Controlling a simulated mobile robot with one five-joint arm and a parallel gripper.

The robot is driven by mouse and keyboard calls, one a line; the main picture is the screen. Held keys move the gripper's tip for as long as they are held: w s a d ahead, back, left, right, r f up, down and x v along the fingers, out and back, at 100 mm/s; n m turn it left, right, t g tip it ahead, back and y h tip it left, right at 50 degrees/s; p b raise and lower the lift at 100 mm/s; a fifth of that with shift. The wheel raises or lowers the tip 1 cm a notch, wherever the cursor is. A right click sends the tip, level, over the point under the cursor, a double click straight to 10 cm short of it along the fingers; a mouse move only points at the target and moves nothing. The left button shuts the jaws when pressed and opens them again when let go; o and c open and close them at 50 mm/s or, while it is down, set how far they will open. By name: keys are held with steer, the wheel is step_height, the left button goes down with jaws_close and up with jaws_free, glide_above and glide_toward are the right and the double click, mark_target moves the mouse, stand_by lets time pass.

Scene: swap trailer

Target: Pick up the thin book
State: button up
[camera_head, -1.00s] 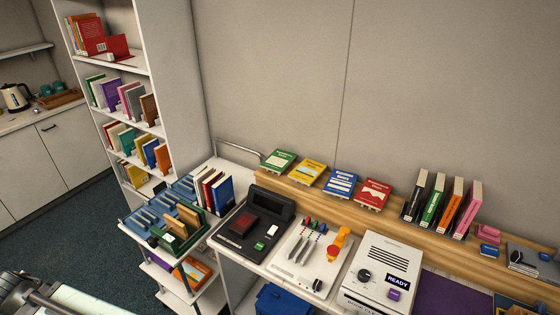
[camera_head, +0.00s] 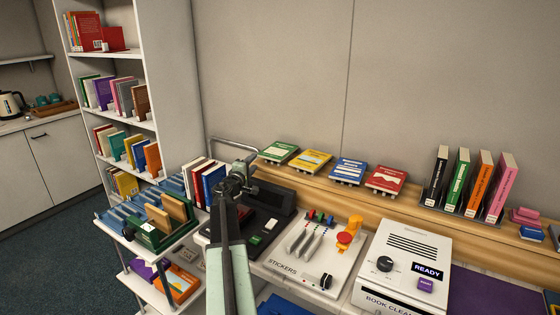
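I cannot tell for sure which book is the thin book. Upright red and blue books (camera_head: 211,184) stand on the cart, just left of my gripper. Upright black, green, orange and pink books (camera_head: 457,186) stand in a rack on the wooden ledge at the right. Green, yellow, blue and red books (camera_head: 279,152) lie on small stands along the ledge. My gripper (camera_head: 238,176) is raised in front of the black device, beside the blue book. Its fingers are small and partly hidden by the wrist, so their opening does not show. No book is visibly held.
The cart (camera_head: 128,243) also carries a green box with tan cards (camera_head: 166,216). A black device (camera_head: 262,211), a sticker panel (camera_head: 306,249) and a white book cleaner marked READY (camera_head: 403,265) fill the counter. A bookshelf (camera_head: 170,80) stands at the left. A purple mat (camera_head: 490,297) is bare.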

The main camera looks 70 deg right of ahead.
mark_target(259, 156)
steer(key=shift+d+r, duration=0.15)
steer(key=shift+d, duration=3.8)
steer(key=shift+s+a, duration=0.1)
jaws_close()
